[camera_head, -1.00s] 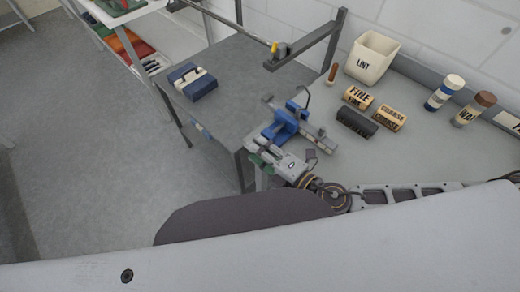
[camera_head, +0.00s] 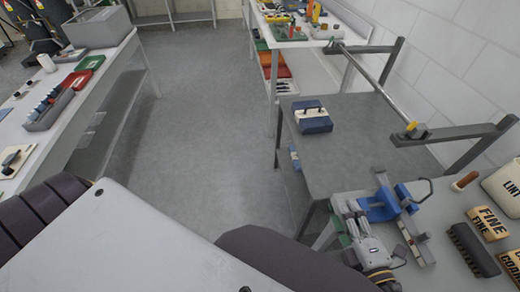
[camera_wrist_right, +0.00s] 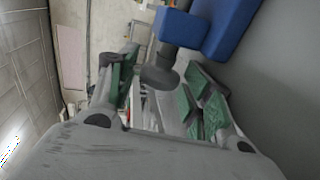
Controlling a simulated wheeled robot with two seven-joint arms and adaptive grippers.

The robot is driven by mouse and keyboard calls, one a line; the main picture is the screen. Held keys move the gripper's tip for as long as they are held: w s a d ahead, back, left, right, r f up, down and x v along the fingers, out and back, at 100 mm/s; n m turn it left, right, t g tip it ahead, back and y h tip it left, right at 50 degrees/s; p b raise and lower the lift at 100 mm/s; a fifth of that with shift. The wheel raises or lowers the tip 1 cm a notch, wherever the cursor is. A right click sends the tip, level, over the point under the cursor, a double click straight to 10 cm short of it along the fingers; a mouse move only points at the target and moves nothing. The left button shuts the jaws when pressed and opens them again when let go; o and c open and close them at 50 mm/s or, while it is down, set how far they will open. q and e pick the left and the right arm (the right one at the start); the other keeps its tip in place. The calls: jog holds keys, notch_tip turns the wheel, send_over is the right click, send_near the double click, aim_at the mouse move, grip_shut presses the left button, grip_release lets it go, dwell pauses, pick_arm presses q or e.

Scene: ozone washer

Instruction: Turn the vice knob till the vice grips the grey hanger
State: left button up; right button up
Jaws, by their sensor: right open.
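The blue vice (camera_head: 380,207) stands at the left end of the grey bench, and its blue body also shows in the right wrist view (camera_wrist_right: 225,25). Its dark round knob (camera_wrist_right: 160,78) is between the green-padded fingers of my right gripper (camera_wrist_right: 165,90). The fingers stand apart, with a visible gap on the right side of the knob. In the head view my right gripper (camera_head: 350,222) is just in front of the vice. A thin dark hook (camera_head: 427,190), possibly the grey hanger, rises beside the vice; whether the jaws touch it is unclear. My left gripper is out of view.
A rail frame (camera_head: 455,134) stands behind the vice. Labelled blocks (camera_head: 488,222), a dark block (camera_head: 472,250) and the lint bin (camera_head: 505,188) are to the right. A blue case (camera_head: 312,117) sits on the grey table (camera_head: 350,165). Open floor lies left of it.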

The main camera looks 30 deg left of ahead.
jog(key=shift+w+r+g+h+p, duration=0.15)
jog(key=shift+g+h+p, duration=0.4)
jog(key=shift+p, duration=0.7)
jog(key=shift+s+r+g+h+p, duration=0.1)
jog(key=shift+r+g+h+p, duration=0.2)
jog(key=shift+g+p, duration=0.7)
jog(key=shift+w+a+g+h+p, duration=0.1)
jog(key=shift+g+h+p, duration=0.55)
jog(key=shift+p, duration=1.1)
jog(key=shift+w+a+r+g+h+p, duration=0.15)
jog(key=shift+g+h+p, duration=0.5)
jog(key=shift+p, duration=0.75)
jog(key=shift+r+g+h+p, duration=0.1)
jog(key=shift+g+h+p, duration=0.5)
jog(key=shift+p, duration=0.8)
jog(key=shift+w+g+h+p, duration=0.1)
jog(key=shift+g+h+p, duration=0.15)
jog(key=shift+g+p, duration=0.35)
jog(key=shift+w+a+g+h+p, duration=0.1)
jog(key=shift+g+h+p, duration=0.4)
jog(key=shift+g, duration=0.35)
jog(key=shift+w+a+g+h, duration=0.1)
jog(key=shift+w+g+h, duration=0.1)
jog(key=shift+g+h, duration=0.95)
jog(key=shift+g, duration=0.25)
